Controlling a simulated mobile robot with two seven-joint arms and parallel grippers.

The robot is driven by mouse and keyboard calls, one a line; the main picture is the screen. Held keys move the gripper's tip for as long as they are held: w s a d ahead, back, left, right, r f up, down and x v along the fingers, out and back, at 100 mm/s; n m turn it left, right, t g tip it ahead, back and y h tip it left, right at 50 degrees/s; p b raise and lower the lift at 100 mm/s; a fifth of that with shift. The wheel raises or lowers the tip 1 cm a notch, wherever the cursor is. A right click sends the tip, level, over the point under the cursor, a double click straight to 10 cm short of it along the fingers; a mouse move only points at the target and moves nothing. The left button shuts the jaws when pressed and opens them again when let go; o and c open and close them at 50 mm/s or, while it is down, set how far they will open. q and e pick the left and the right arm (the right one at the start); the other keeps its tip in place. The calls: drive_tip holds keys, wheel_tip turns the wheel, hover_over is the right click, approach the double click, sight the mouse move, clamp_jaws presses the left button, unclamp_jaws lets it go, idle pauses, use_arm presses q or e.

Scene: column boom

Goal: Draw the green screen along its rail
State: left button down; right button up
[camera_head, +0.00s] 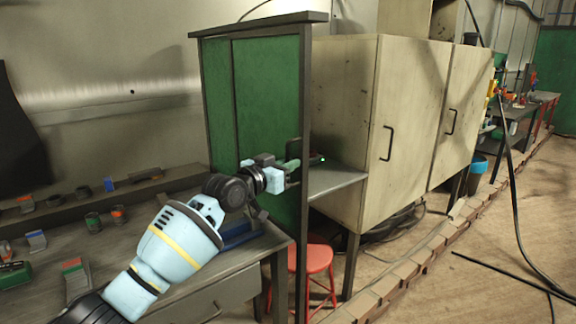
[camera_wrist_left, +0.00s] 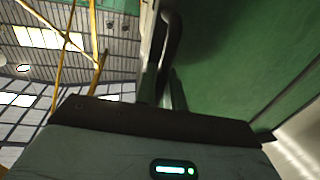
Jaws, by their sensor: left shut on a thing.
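The green screen (camera_head: 265,95) stands upright in a dark frame under a dark top rail (camera_head: 258,23). Its green face also fills the upper right of the left wrist view (camera_wrist_left: 235,55). My left gripper (camera_head: 290,168) is at the screen's right edge post, about mid-height. It is shut on the screen's dark handle (camera_wrist_left: 173,35), which shows as a curved bar in the left wrist view. The fingertips are partly hidden in the head view. My right gripper is in neither view.
A workbench (camera_head: 190,285) with small parts lies left, below my left arm. Beige cabinets (camera_head: 410,120) stand right of the screen. A brick kerb (camera_head: 420,255) and cables edge open floor at right.

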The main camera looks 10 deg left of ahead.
use_arm(q)
drive_tip(key=c, duration=1.6)
unclamp_jaws()
drive_tip(key=v, duration=0.7)
drive_tip(key=shift+s+a+p, duration=0.2)
drive_tip(key=shift+s+p, duration=0.15)
drive_tip(key=shift+p, duration=0.05)
